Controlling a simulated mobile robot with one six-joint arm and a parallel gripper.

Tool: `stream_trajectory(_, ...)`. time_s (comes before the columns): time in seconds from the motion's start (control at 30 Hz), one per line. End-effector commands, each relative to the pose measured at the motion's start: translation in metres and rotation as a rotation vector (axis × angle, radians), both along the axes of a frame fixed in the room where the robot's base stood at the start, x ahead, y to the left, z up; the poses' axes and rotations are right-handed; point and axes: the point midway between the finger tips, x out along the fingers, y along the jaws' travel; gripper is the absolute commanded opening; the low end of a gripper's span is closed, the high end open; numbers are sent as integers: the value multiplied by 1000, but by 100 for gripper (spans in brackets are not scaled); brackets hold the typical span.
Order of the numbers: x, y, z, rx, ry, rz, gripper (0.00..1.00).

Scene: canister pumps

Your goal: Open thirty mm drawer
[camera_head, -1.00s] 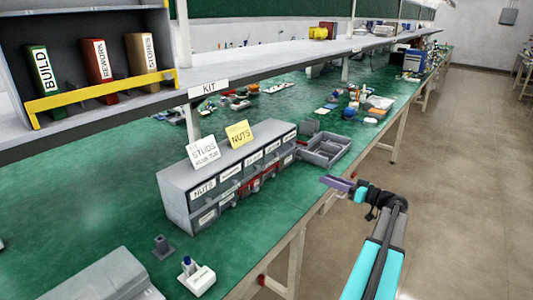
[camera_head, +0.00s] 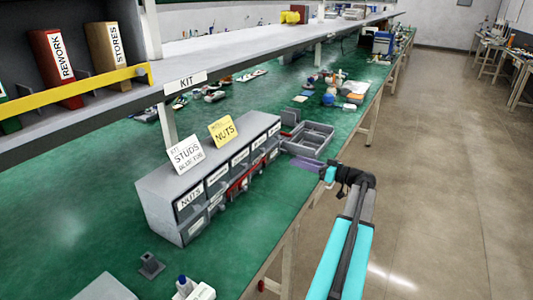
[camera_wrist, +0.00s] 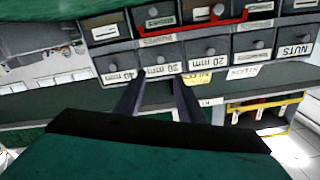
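The grey drawer unit (camera_head: 205,185) stands on the green bench, with two rows of labelled, knobbed drawers. In the wrist view it appears upside down. The thirty mm drawer (camera_wrist: 151,60), whose label appears to read 30 mm, looks shut, between the 40 mm drawer (camera_wrist: 112,62) and the 20 mm drawer (camera_wrist: 205,48). My gripper (camera_wrist: 158,95) is open and empty, its two dark fingers apart and pointing towards the thirty mm drawer, short of its knob. In the head view my gripper (camera_head: 306,163) is in front of the unit's far end, near the bench edge.
A grey divided tray (camera_head: 308,140) sits on the bench beyond the unit's far end, close to my gripper. A red strip (camera_wrist: 195,30) runs across some drawer fronts. A STUDS card (camera_head: 186,154) and yellow NUTS card (camera_head: 222,130) stand on top. Floor right of the bench is clear.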

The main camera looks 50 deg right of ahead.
Motion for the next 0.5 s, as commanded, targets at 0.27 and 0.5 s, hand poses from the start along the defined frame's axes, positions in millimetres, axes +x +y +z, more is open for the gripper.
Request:
stream_trajectory(0.27, 10, 5, 1, 0, 0, 6, 35)
stream_trajectory(0.5, 34, 11, 2, 0, -1, 8, 35)
